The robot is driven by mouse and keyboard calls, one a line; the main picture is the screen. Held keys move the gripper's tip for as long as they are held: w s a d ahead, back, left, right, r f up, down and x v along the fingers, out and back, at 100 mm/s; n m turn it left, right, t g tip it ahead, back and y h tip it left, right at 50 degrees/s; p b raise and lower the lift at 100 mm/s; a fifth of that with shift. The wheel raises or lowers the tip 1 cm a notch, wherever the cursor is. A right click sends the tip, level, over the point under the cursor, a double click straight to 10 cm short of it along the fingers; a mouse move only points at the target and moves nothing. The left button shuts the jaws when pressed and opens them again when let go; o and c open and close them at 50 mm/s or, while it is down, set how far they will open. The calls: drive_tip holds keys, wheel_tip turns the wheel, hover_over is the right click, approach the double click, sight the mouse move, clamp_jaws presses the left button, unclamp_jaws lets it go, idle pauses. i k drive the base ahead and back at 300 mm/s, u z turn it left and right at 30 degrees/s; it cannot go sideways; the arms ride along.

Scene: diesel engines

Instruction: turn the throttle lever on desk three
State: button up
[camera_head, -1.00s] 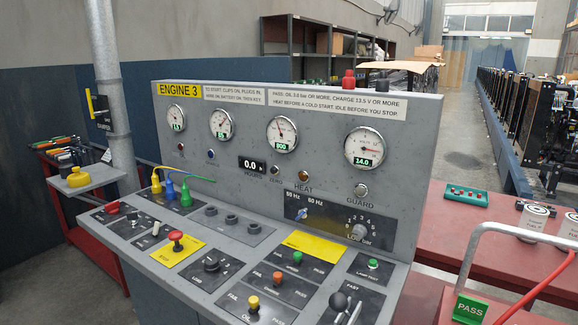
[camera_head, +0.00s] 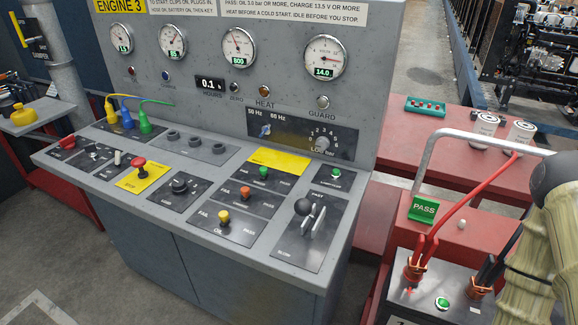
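The grey desk (camera_head: 190,272) carries an "ENGINE 3" label (camera_head: 120,6). The throttle lever (camera_head: 303,207) has a black ball knob and sits on a dark plate (camera_head: 298,252) near the desk's right front corner. The plate reads "FAST" at its far end and "SLOW" at its near end. The knob is near the plate's left side, and pale metal bars or slots show beside it. What looks like my arm (camera_head: 545,245), with a ribbed pale sleeve and dark joint, is at the right edge, apart from the lever. My gripper is out of view.
Coloured knobs lie left of the lever. Floor shows front left.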

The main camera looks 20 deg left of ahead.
sight(302, 207)
drive_tip(key=u, duration=0.4)
drive_tip(key=k, duration=1)
drive_tip(key=z, duration=0.4)
drive_tip(key=i, duration=0.2)
drive_tip(key=u, duration=0.05)
